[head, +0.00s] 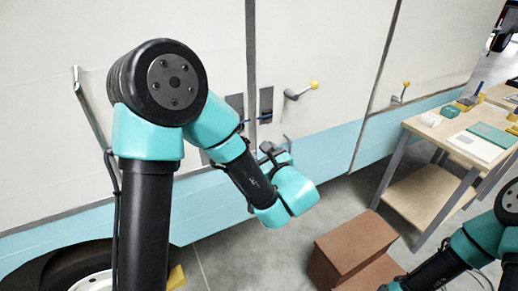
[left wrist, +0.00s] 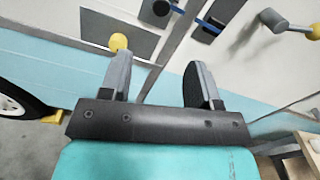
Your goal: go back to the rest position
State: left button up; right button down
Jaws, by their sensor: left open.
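My left gripper (head: 270,151) is in front of the camper's side wall (head: 330,40) in the head view, partly hidden by its own wrist. In the left wrist view my left gripper (left wrist: 158,64) has its two dark fingers apart, with nothing between them. A yellow knob (left wrist: 118,42) shows just beyond the left fingertip; I cannot tell whether they touch.
A lever with a yellow knob (head: 313,85) and another lever (head: 405,85) stick out from the wall. Dark latch plates (head: 266,103) sit left of them. Brown steps (head: 350,245) stand on the floor. A wooden workbench (head: 425,120) with several items is at right.

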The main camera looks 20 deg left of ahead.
dwell(0.4)
pick_arm(q)
jog(key=s+a+f+n+g+h, duration=0.2)
jog(key=s+f+g, duration=0.15)
jog(key=f, duration=0.45)
jog(key=s+a+f+n+g+h, duration=0.1)
jog(key=s+a+f+g+h, duration=0.15)
jog(key=f+g, duration=0.4)
jog(key=s+a+f+n+g+h, duration=0.15)
jog(key=s+f, duration=0.25)
jog(key=f, duration=0.5)
jog(key=s+d+f+n+h, duration=0.2)
jog(key=s+f+n+h, duration=0.2)
jog(key=f+n, duration=0.4)
jog(key=s+d+f+n+h, duration=0.2)
jog(key=s+f+n+h, duration=0.2)
jog(key=n, duration=0.9)
notch_tip(320, 180, down, 5)
jog(key=h, duration=0.3)
jog(key=shift+s+d, duration=0.25)
jog(key=shift+s, duration=0.15)
jog(key=shift+t, duration=0.25)
